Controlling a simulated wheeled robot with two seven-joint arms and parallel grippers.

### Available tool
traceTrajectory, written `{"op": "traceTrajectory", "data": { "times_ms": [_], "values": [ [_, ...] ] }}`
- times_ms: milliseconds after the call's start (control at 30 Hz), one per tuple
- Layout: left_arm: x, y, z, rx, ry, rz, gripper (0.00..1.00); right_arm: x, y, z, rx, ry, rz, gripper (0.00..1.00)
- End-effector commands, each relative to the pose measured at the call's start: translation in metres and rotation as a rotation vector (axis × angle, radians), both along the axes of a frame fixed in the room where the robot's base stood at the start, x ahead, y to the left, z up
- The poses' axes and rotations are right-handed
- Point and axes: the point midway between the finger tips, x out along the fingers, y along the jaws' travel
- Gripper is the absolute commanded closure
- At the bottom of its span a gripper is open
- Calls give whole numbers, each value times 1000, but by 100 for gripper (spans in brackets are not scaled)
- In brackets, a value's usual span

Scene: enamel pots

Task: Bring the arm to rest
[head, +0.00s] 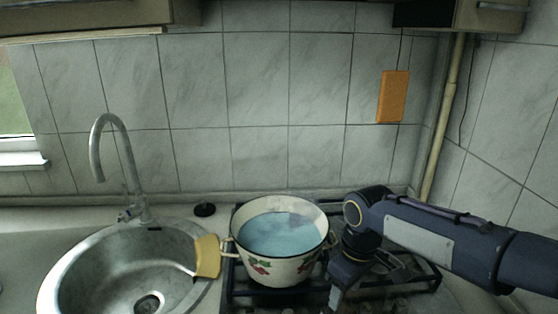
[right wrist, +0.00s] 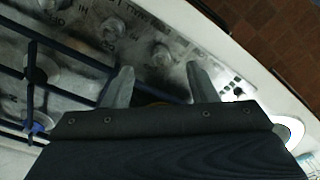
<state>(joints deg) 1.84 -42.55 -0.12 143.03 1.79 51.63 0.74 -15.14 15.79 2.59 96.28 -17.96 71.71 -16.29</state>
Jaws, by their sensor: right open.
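My right arm (head: 440,235) comes in from the right in the head view. Its gripper (head: 338,297) points down just right of the enamel pot, over the stove. In the right wrist view the gripper's two fingers (right wrist: 160,78) are spread with nothing between them, above the stove's front panel. The white enamel pot (head: 285,268) with a floral pattern stands upright on the stove and holds blue liquid. My left gripper is not in view.
The stove grate (head: 415,275) extends right of the pot; the right wrist view shows its knobs (right wrist: 160,55). A yellow sponge-like object (head: 207,257) is between the pot and the steel sink (head: 80,275). A faucet (head: 104,150) rises behind the sink. A pipe (head: 440,120) runs down the wall.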

Motion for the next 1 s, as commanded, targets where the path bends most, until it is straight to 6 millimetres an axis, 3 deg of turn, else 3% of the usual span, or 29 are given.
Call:
{"op": "traceTrajectory", "data": {
  "times_ms": [100, 200, 400, 500, 700, 1000],
  "values": [
    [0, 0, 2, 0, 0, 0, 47, -44, -31, 16, 90, -55, -162, 47],
    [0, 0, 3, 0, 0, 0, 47, -83, -47, 20, 176, -101, -310, 47],
    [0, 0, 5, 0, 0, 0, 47, -154, -59, 10, 340, -193, -593, 47],
    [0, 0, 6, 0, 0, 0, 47, -176, -58, 1, 404, -229, -699, 47],
    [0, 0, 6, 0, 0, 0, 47, -196, -53, -12, 471, -265, -808, 47],
    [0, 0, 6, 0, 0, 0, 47, -198, -52, -13, 477, -266, -816, 47]
  ]
}}
